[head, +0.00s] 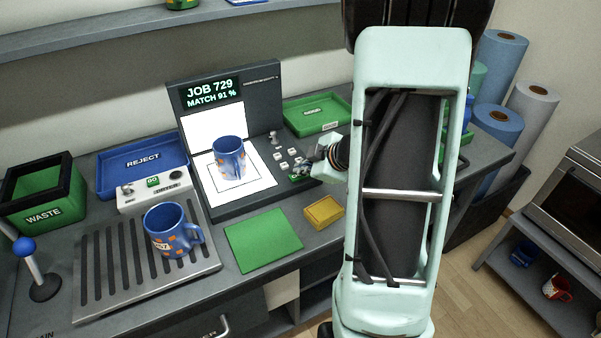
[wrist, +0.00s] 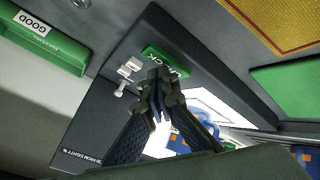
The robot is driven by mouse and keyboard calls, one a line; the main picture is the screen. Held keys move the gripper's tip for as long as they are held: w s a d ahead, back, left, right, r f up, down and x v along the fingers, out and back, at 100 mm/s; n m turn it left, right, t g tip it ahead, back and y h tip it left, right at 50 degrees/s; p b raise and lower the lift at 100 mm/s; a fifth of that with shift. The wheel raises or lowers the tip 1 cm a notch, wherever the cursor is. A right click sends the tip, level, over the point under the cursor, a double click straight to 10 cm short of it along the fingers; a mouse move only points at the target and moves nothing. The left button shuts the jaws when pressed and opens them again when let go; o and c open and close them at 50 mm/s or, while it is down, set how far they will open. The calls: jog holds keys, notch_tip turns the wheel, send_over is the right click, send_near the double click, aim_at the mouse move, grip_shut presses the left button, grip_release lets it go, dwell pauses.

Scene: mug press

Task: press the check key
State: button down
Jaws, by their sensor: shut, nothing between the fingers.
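The green check key (wrist: 152,52) sits on the dark station panel, its lettering partly covered by my fingers. My gripper (wrist: 160,84) is shut and empty, its fingertips at the key's edge in the wrist view; I cannot tell whether they touch it. In the head view my gripper (head: 308,170) is low over the panel's right front corner, hiding much of the green key (head: 297,179). The dark station (head: 225,88) shows "JOB 729 MATCH 91 %" on its screen. A blue mug (head: 229,155) stands upright on its white pad.
Small white keys (head: 280,156) and a knob lie just behind the green key. A yellow pad (head: 324,211) and a green mat (head: 263,240) lie in front. A blue mug with orange patches (head: 171,232) stands on the slotted tray (head: 100,284). A green tray (head: 318,112) is behind.

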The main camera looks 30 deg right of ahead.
aim_at(302, 176)
jog(key=shift+r+p, duration=0.7)
jog(key=shift+r, duration=0.05)
jog(key=shift+r, duration=0.1)
notch_tip(302, 176, up, 5)
jog(key=p, duration=0.5)
jog(key=shift+w, duration=0.1)
dwell(0.4)
